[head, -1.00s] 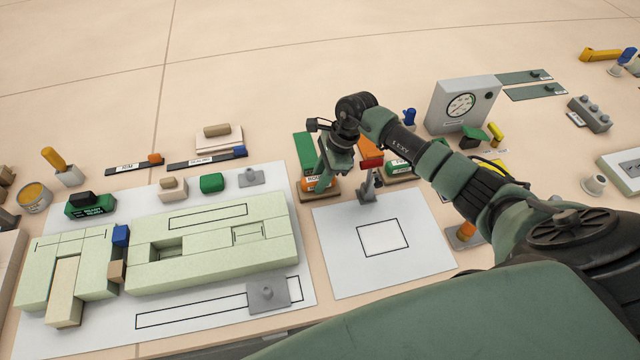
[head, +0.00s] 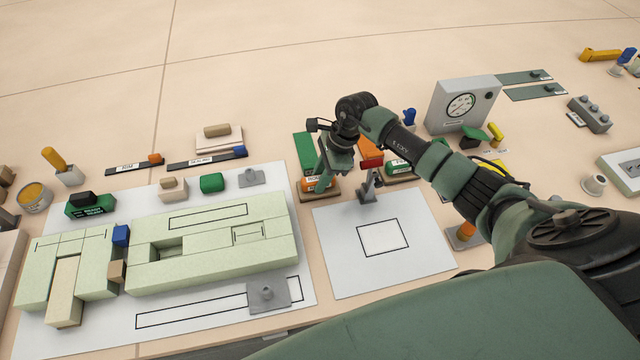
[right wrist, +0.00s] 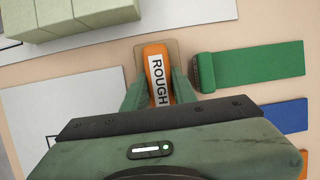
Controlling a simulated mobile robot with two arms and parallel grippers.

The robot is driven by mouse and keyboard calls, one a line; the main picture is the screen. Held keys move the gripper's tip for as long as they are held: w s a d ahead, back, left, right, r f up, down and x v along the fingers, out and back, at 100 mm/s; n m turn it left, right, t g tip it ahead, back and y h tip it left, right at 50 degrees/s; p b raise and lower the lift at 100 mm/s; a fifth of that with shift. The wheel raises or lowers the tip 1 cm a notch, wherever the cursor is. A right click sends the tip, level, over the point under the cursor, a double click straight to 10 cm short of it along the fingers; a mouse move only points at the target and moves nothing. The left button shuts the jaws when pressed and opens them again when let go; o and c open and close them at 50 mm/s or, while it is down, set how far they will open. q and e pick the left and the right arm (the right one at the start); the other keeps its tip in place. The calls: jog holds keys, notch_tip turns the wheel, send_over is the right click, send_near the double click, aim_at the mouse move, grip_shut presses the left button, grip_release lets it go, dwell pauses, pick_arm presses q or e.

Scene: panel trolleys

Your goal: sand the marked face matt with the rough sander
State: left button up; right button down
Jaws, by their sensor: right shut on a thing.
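The rough sander (right wrist: 158,70) is an orange block with a white ROUGH label on a tan base. It lies between the fingers of my right gripper (right wrist: 160,90), which is shut on it. In the head view the sander (head: 318,184) is partly hidden by my right gripper (head: 325,168), just right of the left white sheet. The pale green panel (head: 205,255) lies left of it, with a long black-outlined rectangle (head: 208,216) and a small outlined square (head: 247,234) on its top. I cannot tell which outline is the marked face. My left gripper is not in view.
A white sheet (head: 425,255) with an outlined square lies right of the panel, mostly clear. A grey dial box (head: 462,104) stands behind. A green block (head: 212,183) and a grey plate (head: 268,292) lie close to the panel. A green strip (right wrist: 255,66) lies beside the sander.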

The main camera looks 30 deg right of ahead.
jog(key=shift+s+d+f, duration=0.1)
jog(key=shift+s+f, duration=0.2)
jog(key=shift+f, duration=0.05)
jog(key=shift+w+d+r+p, duration=0.1)
jog(key=shift+w+r+p, duration=0.15)
jog(key=shift+r+p, duration=0.65)
jog(key=shift+w+r+p, duration=0.1)
jog(key=shift+r+p, duration=1.15)
jog(key=shift+r, duration=2)
